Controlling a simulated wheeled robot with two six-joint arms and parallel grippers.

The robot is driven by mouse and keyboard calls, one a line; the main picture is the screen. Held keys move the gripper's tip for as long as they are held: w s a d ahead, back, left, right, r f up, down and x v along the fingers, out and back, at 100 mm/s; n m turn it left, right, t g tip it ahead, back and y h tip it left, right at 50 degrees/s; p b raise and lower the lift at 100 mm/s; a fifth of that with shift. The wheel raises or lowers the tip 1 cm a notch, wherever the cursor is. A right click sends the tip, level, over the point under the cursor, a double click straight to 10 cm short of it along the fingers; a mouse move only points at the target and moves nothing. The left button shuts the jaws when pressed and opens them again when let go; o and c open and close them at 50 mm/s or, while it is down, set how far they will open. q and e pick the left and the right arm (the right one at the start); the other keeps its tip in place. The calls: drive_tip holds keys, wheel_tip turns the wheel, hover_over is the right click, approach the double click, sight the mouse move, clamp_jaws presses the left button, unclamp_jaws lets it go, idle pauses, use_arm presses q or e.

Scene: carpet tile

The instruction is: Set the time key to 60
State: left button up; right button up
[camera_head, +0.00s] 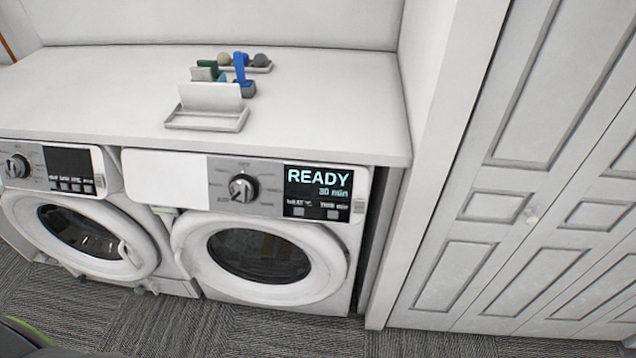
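The right-hand machine (172,250) has a dark display (318,182) that reads READY and a smaller line that looks like 30 min. Below that text are two light keys: a heat key (299,211) on the left and the time key (333,214) on the right. A round dial (242,188) sits left of the display. The machine's round door (260,256) is closed. Neither of my grippers shows in this view.
A second machine (60,212) stands at the left. A white counter (330,110) runs above both, carrying a tray (207,121) and small items. White panelled doors (520,190) fill the right side. Grey carpet (230,330) lies in front.

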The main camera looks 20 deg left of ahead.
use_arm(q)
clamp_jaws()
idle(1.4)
